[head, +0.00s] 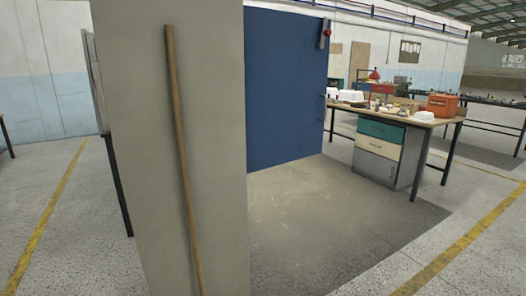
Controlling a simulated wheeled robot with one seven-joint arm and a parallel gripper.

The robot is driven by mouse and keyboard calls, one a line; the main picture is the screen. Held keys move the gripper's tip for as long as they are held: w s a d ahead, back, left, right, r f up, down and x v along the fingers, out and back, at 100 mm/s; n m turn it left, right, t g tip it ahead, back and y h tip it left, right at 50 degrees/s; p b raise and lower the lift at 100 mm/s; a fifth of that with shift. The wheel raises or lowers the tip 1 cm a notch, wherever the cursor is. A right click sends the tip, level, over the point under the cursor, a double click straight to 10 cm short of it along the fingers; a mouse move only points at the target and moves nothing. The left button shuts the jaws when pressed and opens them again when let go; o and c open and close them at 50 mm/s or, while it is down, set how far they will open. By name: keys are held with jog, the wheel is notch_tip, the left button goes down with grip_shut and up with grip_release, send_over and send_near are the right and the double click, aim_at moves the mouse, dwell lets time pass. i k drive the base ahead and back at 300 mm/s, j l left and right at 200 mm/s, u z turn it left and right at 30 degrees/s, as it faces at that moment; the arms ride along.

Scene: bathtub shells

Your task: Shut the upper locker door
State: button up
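A tall plain grey cabinet-like body or pillar (218,120) fills the centre-left of the head view, close to me. At its left edge a narrow light grey panel (95,85) sticks out, seen nearly edge-on. It ends partway down, above a thin dark upright post or edge (118,190). It may be the upper locker door standing open, but I cannot tell for certain. No locker interior or handle shows on this side. My gripper is not in view.
A wooden pole (183,150) stands against the grey face. Behind is a large blue panel (285,90) with a red-knobbed fitting (326,33). A cluttered workbench (425,122) with a drawer unit (380,165) stands at right. Floor (340,230) in front is clear.

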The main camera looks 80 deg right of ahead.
aim_at(286, 73)
jog(key=z, duration=2.15)
jog(key=i+l, duration=0.3)
jog(key=l, duration=0.15)
jog(key=i+l, duration=0.35)
jog(key=i+l+u, duration=0.1)
jog(key=i+l, duration=0.2)
jog(key=l, duration=0.2)
jog(key=i+l, duration=0.3)
jog(key=l, duration=0.15)
